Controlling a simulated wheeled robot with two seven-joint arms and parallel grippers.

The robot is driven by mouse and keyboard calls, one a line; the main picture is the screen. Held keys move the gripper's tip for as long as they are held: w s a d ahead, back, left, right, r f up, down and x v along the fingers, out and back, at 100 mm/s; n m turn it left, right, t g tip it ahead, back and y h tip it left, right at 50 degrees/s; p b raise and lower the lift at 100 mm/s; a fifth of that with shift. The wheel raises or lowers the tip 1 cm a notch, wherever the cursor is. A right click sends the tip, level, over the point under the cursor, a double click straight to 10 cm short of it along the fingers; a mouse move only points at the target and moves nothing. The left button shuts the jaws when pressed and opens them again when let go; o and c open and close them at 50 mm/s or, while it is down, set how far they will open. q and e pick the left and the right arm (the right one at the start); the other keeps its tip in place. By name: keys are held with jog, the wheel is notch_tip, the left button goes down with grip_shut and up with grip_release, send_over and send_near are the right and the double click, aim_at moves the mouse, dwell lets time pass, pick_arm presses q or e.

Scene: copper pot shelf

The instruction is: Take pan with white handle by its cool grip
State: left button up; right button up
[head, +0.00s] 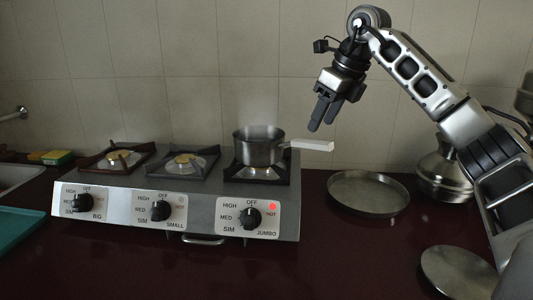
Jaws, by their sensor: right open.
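A metal saucepan (258,148) sits upright on the right burner of the stove, with haze like steam above it. Its white handle (311,145) points to the right, past the stove's edge. My right gripper (322,116) is above the handle, fingers pointing down, open and empty, apart from the handle. My left gripper is not in view.
The stove (120,213) has two empty burners on the left; the right knob's panel shows a red light by "HOT". A round metal tray (368,194), a metal pot (443,176) and a round lid-like disc (458,272) stand right. A teal tray (20,234) lies left. The front counter is clear.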

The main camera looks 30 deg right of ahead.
aim_at(311, 140)
jog(key=x, duration=1)
jog(key=shift+w, duration=0.1)
grip_shut()
jog(key=shift+r, duration=0.2)
